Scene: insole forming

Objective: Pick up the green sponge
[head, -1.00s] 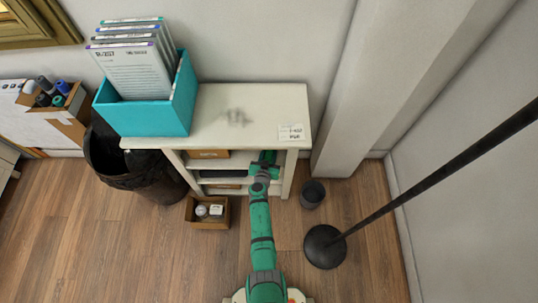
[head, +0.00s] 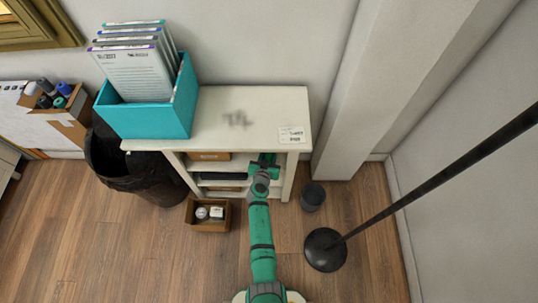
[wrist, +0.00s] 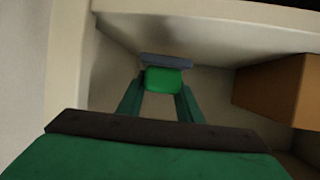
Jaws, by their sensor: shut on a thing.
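In the wrist view, the green sponge (wrist: 163,80) sits between the two fingers of my gripper (wrist: 160,98), at their tips. My gripper is shut on it. A grey-blue piece (wrist: 166,61) shows right behind the sponge; I cannot tell if it belongs to it. They are inside a compartment of the white shelf unit (wrist: 215,85). In the head view my gripper (head: 264,164) is at the front of the white shelf unit (head: 270,103), on its right side. The sponge is not visible there.
A brown box (wrist: 272,88) stands to the right in the compartment, and a shelf wall is close on the left. A teal file box (head: 150,115) stands on top. A dark bin (head: 312,195), a small carton (head: 208,225) and a stand base (head: 325,249) are on the floor.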

